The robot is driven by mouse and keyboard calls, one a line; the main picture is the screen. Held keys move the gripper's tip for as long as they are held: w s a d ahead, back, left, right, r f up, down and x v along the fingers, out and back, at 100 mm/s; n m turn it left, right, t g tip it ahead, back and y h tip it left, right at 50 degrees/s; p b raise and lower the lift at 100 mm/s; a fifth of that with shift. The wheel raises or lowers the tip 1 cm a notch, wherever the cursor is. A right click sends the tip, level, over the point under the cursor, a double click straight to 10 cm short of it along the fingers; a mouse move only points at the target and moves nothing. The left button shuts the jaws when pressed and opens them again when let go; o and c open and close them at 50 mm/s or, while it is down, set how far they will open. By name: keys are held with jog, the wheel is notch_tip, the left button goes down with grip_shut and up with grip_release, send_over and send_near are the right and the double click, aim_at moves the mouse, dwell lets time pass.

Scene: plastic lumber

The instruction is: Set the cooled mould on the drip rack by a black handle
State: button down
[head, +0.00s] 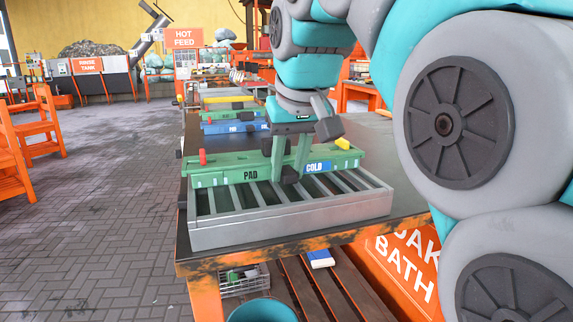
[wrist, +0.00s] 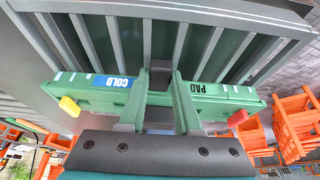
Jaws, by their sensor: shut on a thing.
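The long green mould (head: 222,178) lies level over the back part of the grey drip rack (head: 290,226), marked PAD at left and with a blue COLD label at right. It has a red knob at its left end and a yellow one at its right. My gripper (head: 288,174) points down over its middle, shut on a black handle (wrist: 160,72) on the mould's long side. In the wrist view the mould (wrist: 221,98) crosses above the rack slats (wrist: 110,45). I cannot tell whether it touches them.
The rack stands on a dark worktable (head: 185,222) near its front edge. Behind the mould are a blue mould (head: 220,127) and other coloured pieces. A crate (head: 244,281) and a teal bucket (head: 262,310) are below. Open floor is at left.

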jog(key=c, duration=0.5)
grip_release()
jog(key=o, duration=0.4)
jog(key=shift+r+p, duration=2.15)
jog(key=shift+r, duration=1.4)
jog(key=shift+f, duration=0.1)
